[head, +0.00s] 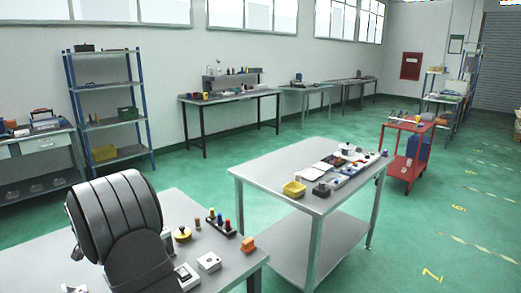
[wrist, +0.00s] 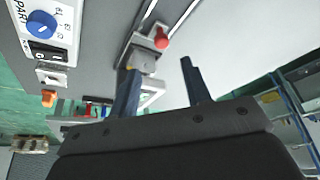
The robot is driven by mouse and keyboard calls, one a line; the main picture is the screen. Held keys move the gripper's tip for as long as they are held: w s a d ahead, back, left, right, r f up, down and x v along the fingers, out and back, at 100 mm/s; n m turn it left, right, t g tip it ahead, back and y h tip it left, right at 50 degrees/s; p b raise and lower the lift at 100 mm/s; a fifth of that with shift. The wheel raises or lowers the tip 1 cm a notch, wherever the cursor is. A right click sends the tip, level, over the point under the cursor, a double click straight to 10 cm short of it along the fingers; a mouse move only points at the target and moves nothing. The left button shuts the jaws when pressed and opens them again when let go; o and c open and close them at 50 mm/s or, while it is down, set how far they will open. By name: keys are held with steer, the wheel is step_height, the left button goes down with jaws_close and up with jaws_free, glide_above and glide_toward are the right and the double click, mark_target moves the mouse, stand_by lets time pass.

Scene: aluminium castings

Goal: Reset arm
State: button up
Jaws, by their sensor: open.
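My arm (head: 115,225) rises over the near grey table (head: 240,252) at lower left in the head view. In the wrist view my gripper (wrist: 159,65) shows two dark fingers spread apart, with nothing seen held between them. A grey fitting with a red knob (wrist: 161,38) appears beyond the fingertips, near the left finger; I cannot tell how far it is from it. In the head view my gripper cannot be made out.
The wrist view shows a white panel with a blue knob (wrist: 41,24) and an orange block (wrist: 48,97). On the near table are a yellow-topped part (head: 182,233), a white box (head: 209,262) and coloured pegs (head: 219,222). A second table (head: 255,178) stands beyond, with green floor between.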

steer(key=x, duration=0.7)
steer(key=shift+f, duration=0.2)
steer(key=s+a, duration=0.7)
steer(key=shift+s+a+r, duration=0.1)
steer(key=shift+s+a, duration=0.2)
steer(key=shift+a, duration=0.05)
steer(key=v, duration=1.7)
steer(key=s+a+f+n+y, duration=0.1)
steer(key=a+f+n, duration=0.1)
steer(key=a+f, duration=0.1)
steer(key=s+a+f+n+y, duration=0.1)
steer(key=s+a+f+n, duration=0.1)
steer(key=f, duration=0.4)
steer(key=s+a+f+n+g, duration=0.1)
steer(key=s+a+f+n, duration=0.1)
steer(key=a+f, duration=0.3)
steer(key=shift+a+n+y, duration=0.1)
steer(key=shift+n+y, duration=0.3)
steer(key=shift+n, duration=0.5)
